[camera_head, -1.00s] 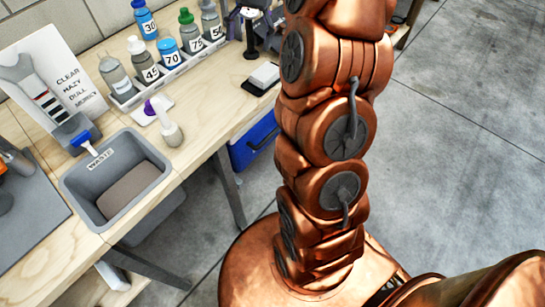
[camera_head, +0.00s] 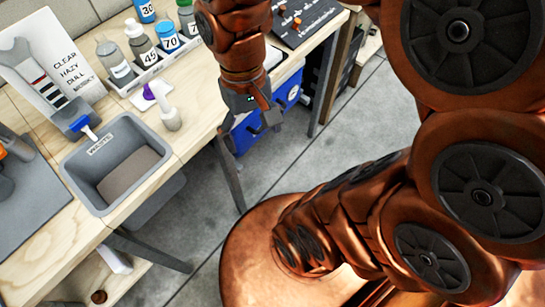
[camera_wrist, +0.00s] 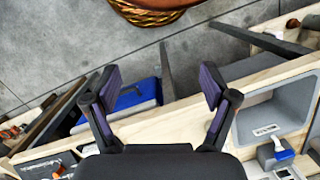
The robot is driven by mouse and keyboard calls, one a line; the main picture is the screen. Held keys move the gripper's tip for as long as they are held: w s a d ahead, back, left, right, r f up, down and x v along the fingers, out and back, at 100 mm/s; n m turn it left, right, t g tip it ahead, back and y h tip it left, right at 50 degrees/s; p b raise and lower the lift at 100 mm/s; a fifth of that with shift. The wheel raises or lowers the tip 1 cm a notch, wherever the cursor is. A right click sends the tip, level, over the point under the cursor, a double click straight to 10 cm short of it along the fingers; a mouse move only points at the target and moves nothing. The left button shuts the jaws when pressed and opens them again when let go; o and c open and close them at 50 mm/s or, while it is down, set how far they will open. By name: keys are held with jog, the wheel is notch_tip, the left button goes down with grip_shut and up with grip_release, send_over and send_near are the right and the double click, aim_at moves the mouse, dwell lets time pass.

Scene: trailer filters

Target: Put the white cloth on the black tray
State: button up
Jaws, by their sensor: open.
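My gripper (camera_head: 248,137) hangs open and empty past the front edge of the bench, with the blue drawer behind it. In the wrist view my gripper (camera_wrist: 160,82) shows its two dark fingers spread wide with nothing between them. A pale white item (camera_head: 273,56), perhaps the white cloth, shows only as a sliver beside my arm on the bench. My arm hides the rest of it. The black tray cannot be made out now in the head view. Neither the cloth nor the tray can be made out in the wrist view.
A grey waste bin (camera_head: 160,153) is set in the wooden bench. A dark control panel (camera_head: 305,18) lies at the far right.

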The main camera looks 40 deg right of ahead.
jog(key=s+f+n, duration=0.1)
jog(key=s+f, duration=0.2)
jog(key=s, duration=0.2)
jog(key=shift+s+h, duration=0.3)
jog(key=shift+s, duration=0.05)
notch_tip(320, 180, up, 10)
jog(key=p, duration=0.9)
jog(key=shift+f, duration=0.15)
